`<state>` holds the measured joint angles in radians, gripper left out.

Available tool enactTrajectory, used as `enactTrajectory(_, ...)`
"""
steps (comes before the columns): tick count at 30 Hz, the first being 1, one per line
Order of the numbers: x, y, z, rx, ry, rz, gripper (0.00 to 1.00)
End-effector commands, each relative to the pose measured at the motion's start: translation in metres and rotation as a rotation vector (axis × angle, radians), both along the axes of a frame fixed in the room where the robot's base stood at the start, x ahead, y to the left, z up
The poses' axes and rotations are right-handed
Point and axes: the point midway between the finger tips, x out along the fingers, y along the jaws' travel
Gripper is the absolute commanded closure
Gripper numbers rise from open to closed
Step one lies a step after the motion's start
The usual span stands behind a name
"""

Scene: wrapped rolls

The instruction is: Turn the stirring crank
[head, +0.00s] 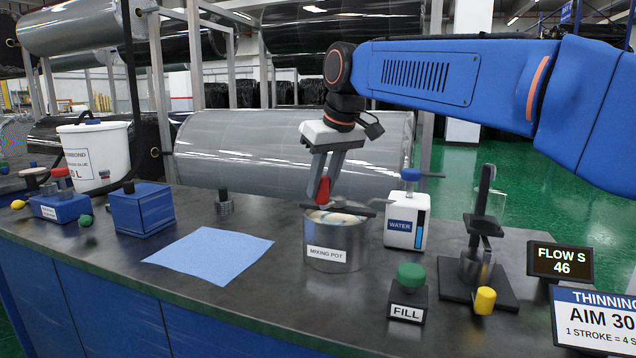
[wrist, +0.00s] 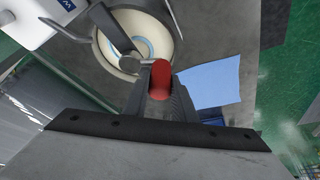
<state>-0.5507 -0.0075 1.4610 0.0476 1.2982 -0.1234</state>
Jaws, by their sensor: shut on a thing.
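The metal mixing pot (head: 338,248) stands on the dark bench and holds a pale cream mix with a bluish patch, also seen in the wrist view (wrist: 107,42). My gripper (head: 324,188) reaches down from above and is shut on the red knob. In the wrist view the red knob (wrist: 161,76) sits between the fingers, at the pot's edge. The fingers partly hide the crank there.
A white water container (head: 404,222) stands close right of the pot. A flow cup stand (head: 480,290), a green FILL button (head: 410,278) and a display reading 46 (head: 561,262) are further right. A blue cloth (head: 208,254) lies left. A white bucket (head: 98,155) stands back left.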

Motion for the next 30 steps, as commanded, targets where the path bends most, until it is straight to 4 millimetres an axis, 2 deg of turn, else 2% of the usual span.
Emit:
enactTrajectory(15, -0.011, -0.025, 0.001, 0.001, -0.001, 0.485, 1.00)
enactTrajectory(30, -0.011, -0.046, 0.001, 0.000, -0.001, 0.890, 1.00)
